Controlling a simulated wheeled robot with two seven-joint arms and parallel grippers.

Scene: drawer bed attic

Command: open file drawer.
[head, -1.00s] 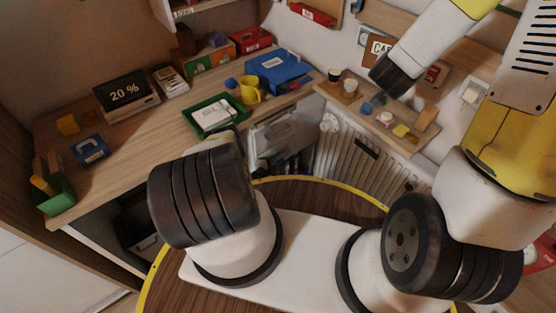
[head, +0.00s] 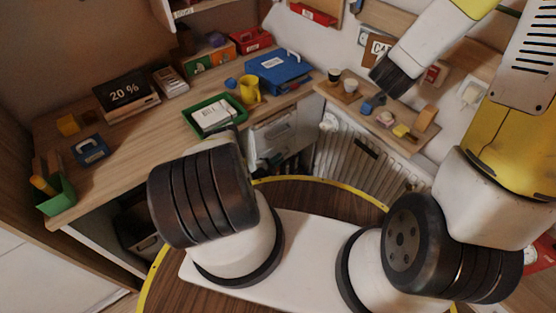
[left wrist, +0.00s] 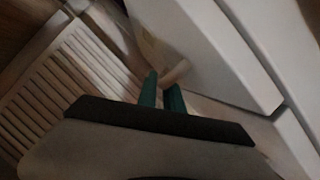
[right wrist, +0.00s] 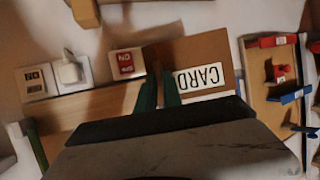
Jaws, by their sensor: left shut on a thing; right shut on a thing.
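The white drawer front (left wrist: 205,45) fills the upper middle of the left wrist view. A pale handle (left wrist: 176,72) sticks out from it. My left gripper (left wrist: 161,92) has its green fingers closed around that handle. In the head view the pale cabinet front (head: 272,132) stands under the desk, partly behind my left arm. My right gripper (right wrist: 158,88) is shut, with its fingers in front of a brown board labelled CARD (right wrist: 200,77). What lies between its fingers is not clear. In the head view my arm hides the right fingertips.
The desk (head: 150,125) holds a green tray (head: 190,108), a yellow mug (head: 250,90) and a blue case (head: 278,70). A white radiator (head: 355,155) stands below a small wall shelf (head: 420,145) with several small items. Slats (left wrist: 65,85) show beside the drawer.

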